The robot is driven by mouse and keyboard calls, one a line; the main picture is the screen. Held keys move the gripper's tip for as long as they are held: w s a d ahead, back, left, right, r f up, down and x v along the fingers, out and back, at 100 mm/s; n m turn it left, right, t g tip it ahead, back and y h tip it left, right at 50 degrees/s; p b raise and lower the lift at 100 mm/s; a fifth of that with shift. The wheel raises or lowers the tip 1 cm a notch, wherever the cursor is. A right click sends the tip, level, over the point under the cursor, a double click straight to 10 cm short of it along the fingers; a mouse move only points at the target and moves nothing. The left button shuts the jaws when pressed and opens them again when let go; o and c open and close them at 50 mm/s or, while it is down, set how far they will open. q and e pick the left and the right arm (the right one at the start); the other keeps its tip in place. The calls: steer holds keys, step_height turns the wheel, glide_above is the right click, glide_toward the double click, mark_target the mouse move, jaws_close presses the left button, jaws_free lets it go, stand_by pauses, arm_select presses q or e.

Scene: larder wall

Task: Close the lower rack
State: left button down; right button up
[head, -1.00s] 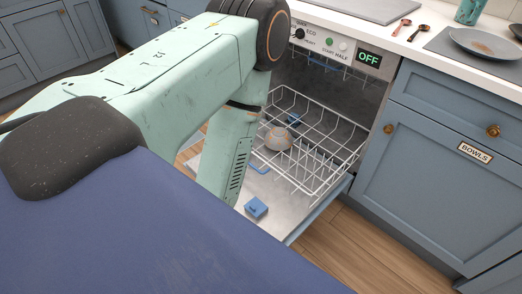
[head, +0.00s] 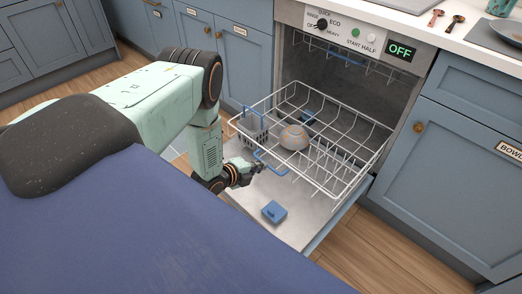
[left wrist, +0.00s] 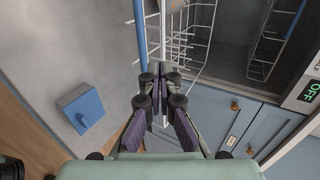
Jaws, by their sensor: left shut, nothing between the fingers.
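The lower rack (head: 345,185) is a white wire basket pulled out over the open dishwasher door (head: 300,226). My right gripper is not in view.
A blue dispenser block (head: 274,211) sits on the door's inner face. The dishwasher panel reads OFF (head: 400,51). Blue cabinets (head: 440,170) flank the opening. The wooden floor (head: 365,250) in front is clear.

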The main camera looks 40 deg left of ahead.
mark_target(280, 162)
arm_select(q)
steer(key=b+x, duration=0.3)
steer(key=x, duration=0.3)
steer(key=shift+d+f, duration=0.1)
steer(key=shift+f, duration=0.2)
steer(key=shift+b+x, duration=0.4)
steer(key=shift+x, duration=0.5)
steer(key=shift+r, duration=0.15)
steer(key=shift+r, duration=0.1)
steer(key=shift+w, duration=0.15)
